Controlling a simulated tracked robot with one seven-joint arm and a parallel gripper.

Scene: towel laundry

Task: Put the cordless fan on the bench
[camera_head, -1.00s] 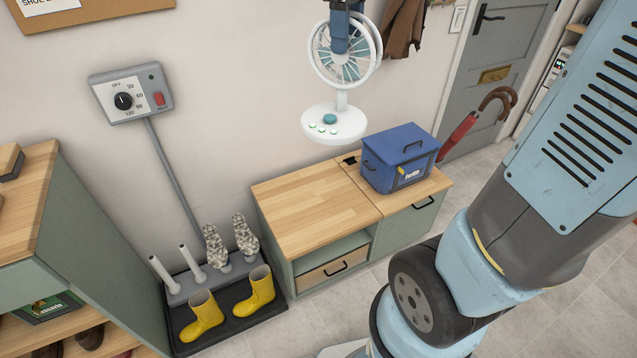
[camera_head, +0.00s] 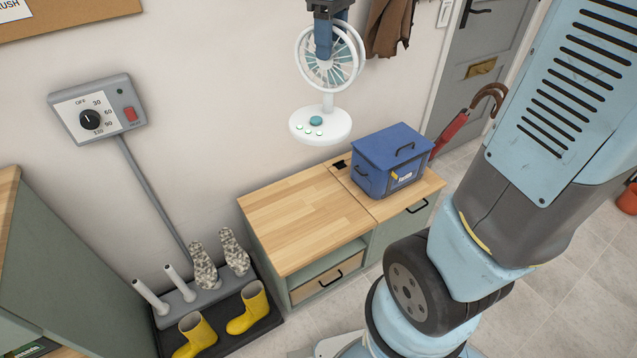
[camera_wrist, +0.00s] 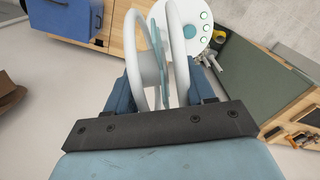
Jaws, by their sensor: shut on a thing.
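The white cordless fan (camera_head: 321,124) hangs upright in the air, its round base above the back of the bench and clear of it. My gripper (camera_head: 325,40) is shut on the fan's ring head from above. In the wrist view the fan (camera_wrist: 197,22) sits between my two blue fingers (camera_wrist: 165,92), with its base beyond them. The bench (camera_head: 300,220) has a light wooden top over a green-grey body with a drawer. The left part of its top is bare.
A blue lidded box (camera_head: 391,165) stands on the bench's right part. Left of the bench, yellow boots (camera_head: 247,308) and a boot dryer (camera_head: 185,303) stand on a dark tray. A timer box (camera_head: 97,108) is on the wall. A red umbrella (camera_head: 450,133) leans near the door.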

